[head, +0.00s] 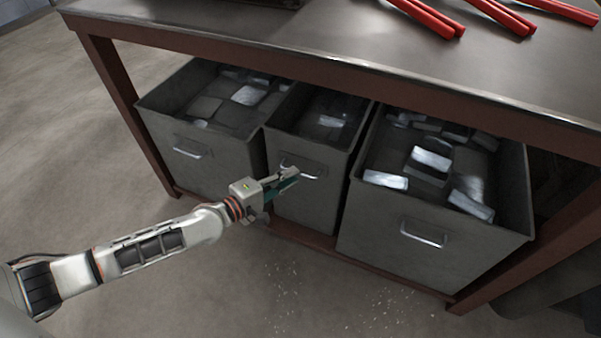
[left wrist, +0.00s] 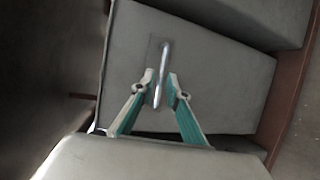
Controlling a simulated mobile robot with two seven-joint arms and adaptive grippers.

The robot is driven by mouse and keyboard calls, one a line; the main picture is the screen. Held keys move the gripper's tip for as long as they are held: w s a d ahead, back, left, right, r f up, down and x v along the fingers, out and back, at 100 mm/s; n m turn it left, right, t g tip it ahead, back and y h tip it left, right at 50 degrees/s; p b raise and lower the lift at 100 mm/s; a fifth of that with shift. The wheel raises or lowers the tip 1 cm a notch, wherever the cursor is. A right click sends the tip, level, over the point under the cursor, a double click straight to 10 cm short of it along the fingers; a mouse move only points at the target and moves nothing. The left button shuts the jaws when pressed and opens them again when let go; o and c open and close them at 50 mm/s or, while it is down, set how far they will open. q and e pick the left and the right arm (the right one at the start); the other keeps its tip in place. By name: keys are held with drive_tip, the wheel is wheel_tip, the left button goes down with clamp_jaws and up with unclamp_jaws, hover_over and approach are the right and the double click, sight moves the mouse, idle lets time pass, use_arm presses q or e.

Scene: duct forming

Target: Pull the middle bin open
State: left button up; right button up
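The middle bin (head: 312,206) is a narrow grey box under the workbench, between two wider bins. Its front carries a metal bar handle (head: 309,175), partly hidden by the gripper in the head view. My left gripper (head: 292,174) is at this handle. In the left wrist view the bin front (left wrist: 215,85) fills the middle, and the handle (left wrist: 163,62) runs lengthwise between the two fingertips (left wrist: 161,82). The fingers are apart, with a gap on each side of the bar. My right gripper is in neither view.
The left bin (head: 205,172) and the right bin (head: 395,245) stand on either side, holding metal pieces. The workbench top (head: 330,35) overhangs all three, with red-handled tools (head: 430,17) on it. A brown leg (head: 118,95) stands at left.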

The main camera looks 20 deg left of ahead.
use_arm(q)
drive_tip(key=x, duration=0.4)
drive_tip(key=shift+f+b, duration=0.2)
drive_tip(key=shift+b, duration=0.15)
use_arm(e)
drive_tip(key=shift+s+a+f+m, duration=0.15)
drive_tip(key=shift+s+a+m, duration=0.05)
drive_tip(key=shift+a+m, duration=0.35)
use_arm(q)
drive_tip(key=shift+r, duration=0.1)
clamp_jaws()
drive_tip(key=shift+s, duration=0.15)
